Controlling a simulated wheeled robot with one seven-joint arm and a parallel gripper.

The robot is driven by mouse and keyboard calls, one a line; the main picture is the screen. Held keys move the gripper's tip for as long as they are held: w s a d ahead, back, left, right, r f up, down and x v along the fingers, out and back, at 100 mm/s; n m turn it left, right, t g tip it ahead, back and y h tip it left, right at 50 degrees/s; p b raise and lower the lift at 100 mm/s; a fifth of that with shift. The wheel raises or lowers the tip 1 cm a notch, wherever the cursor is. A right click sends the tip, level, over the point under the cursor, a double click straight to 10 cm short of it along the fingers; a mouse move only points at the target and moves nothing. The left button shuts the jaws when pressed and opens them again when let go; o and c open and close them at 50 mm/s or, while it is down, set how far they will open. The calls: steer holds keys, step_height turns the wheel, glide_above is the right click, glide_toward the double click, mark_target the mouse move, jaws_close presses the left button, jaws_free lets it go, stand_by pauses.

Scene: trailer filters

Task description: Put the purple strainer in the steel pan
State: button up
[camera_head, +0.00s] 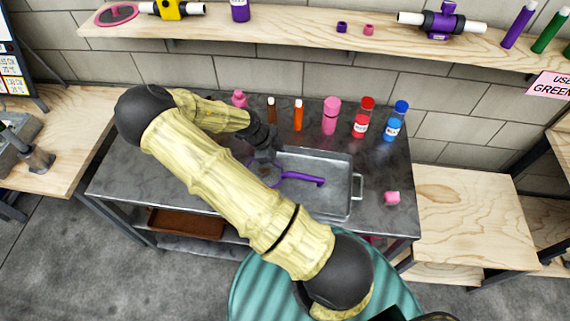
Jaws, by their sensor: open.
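The purple strainer (303,178) shows over the left and middle part of the steel pan (335,163). Its handle points right, and part of its round end shows at the left, below my gripper. I cannot tell whether it rests fully on the pan floor. The steel pan lies on the dark metal table, with a wire handle at its right end. My gripper (266,170) is open at the pan's left side, close to the strainer's round end. My arm hides the pan's left and front parts, and the fingertips are hard to make out.
Behind the pan stand a pink bottle (331,115), a red-capped bottle (363,118), a blue-capped bottle (395,121) and slim orange (298,115) and brown tubes. A small pink block (392,198) lies right of the pan. A wooden shelf (290,25) runs along the wall above.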

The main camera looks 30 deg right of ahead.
steer(key=shift+v, duration=0.85)
steer(key=s+a+r+n+t+y, duration=0.1)
steer(key=s+a+r+n, duration=0.3)
steer(key=r+n, duration=0.6)
steer(key=s+a+r+n+t+y, duration=0.2)
steer(key=s+a+r+n+y, duration=0.2)
steer(key=s+r+n, duration=0.5)
steer(key=n, duration=0.6)
steer(key=shift+a+r, duration=0.25)
steer(key=shift+r, duration=0.15)
